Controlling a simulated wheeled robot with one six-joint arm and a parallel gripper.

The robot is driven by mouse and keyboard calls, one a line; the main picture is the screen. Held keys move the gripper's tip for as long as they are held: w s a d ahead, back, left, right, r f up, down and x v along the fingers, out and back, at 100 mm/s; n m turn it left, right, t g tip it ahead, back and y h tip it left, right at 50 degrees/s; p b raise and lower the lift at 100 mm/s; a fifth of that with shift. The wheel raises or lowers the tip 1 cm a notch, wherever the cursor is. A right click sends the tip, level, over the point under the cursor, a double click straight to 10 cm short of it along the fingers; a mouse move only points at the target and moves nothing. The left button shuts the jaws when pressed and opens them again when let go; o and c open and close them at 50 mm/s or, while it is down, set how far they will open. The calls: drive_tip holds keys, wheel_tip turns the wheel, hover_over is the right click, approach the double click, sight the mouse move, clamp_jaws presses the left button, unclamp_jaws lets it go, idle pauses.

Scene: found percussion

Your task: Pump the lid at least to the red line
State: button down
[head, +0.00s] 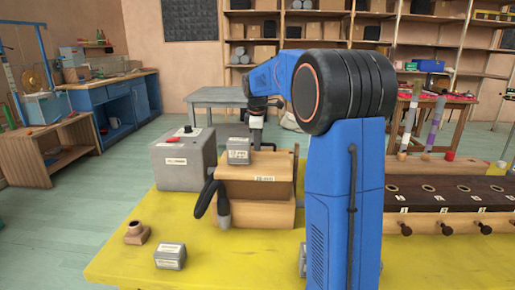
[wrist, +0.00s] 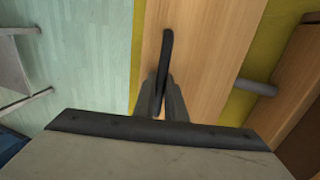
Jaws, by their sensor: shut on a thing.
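The wooden box with a lid (head: 275,165) stands on the yellow table; the lid is tilted relative to the lower box (head: 262,213). My gripper (head: 257,143) is at the lid's far side, pointing down. In the wrist view my gripper (wrist: 166,98) is shut on a dark bar-like handle (wrist: 167,50) above the wooden lid (wrist: 207,50). I cannot make out a red line in either view.
A small grey labelled block (head: 238,152) sits on the lid. Another grey block (head: 170,256) and a wooden piece (head: 137,234) lie on the yellow table (head: 225,265).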

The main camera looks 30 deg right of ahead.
drive_tip(key=shift+r, duration=0.15)
drive_tip(key=shift+s+a+r, duration=0.25)
drive_tip(key=shift+s+r, duration=0.05)
drive_tip(key=shift+r, duration=0.2)
drive_tip(key=shift+s+a+r, duration=0.2)
drive_tip(key=shift+s+r, duration=0.1)
drive_tip(key=shift+r, duration=0.15)
drive_tip(key=c, duration=1.7)
unclamp_jaws()
drive_tip(key=v, duration=1.7)
drive_tip(key=shift+r, duration=0.2)
